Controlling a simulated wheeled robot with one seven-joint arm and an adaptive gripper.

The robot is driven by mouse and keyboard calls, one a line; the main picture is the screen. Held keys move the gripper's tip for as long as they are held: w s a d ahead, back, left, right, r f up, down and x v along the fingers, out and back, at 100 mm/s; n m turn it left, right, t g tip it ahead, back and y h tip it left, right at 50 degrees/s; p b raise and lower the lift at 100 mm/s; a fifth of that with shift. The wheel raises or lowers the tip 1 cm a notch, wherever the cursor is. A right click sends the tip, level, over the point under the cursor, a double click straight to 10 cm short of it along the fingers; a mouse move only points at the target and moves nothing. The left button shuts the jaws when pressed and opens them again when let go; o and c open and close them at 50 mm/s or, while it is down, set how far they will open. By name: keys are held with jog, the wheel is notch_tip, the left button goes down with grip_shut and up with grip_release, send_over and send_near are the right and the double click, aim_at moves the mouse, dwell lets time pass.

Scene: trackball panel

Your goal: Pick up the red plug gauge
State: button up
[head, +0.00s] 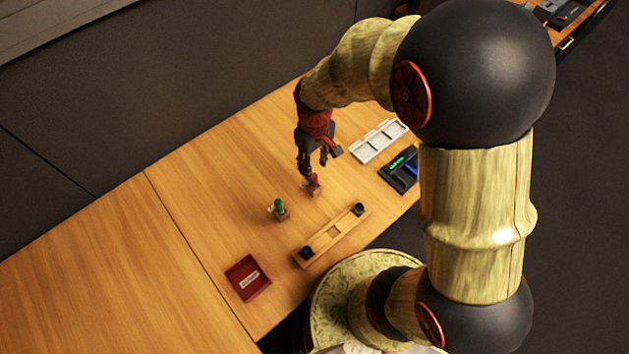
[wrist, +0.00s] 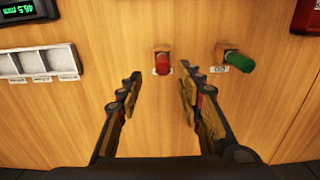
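The red plug gauge (head: 314,181) stands in a small wooden holder on the wooden table. In the wrist view the red plug gauge (wrist: 162,65) shows ahead of my fingertips, roughly centred between them. My gripper (head: 315,166) is just above and beside it in the head view, with its fingers partly overlapping it. In the wrist view my gripper (wrist: 161,84) is open with nothing between the fingers. A gap to the gauge seems to remain, but contact is hard to judge in the head view.
A green plug gauge (head: 279,205) stands in its own holder to the left. A wooden fixture (head: 322,243) with two black knobs lies in front.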

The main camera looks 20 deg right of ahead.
aim_at(314, 174)
jog(key=f, duration=0.1)
jog(key=f+b, duration=0.1)
jog(key=f, duration=0.2)
jog(key=shift+s+a+f, duration=0.15)
jog(key=shift+s+f, duration=0.05)
jog(key=shift+s, duration=0.05)
jog(key=shift+w+f+b, duration=0.1)
jog(key=shift+f+b, duration=0.25)
grip_shut()
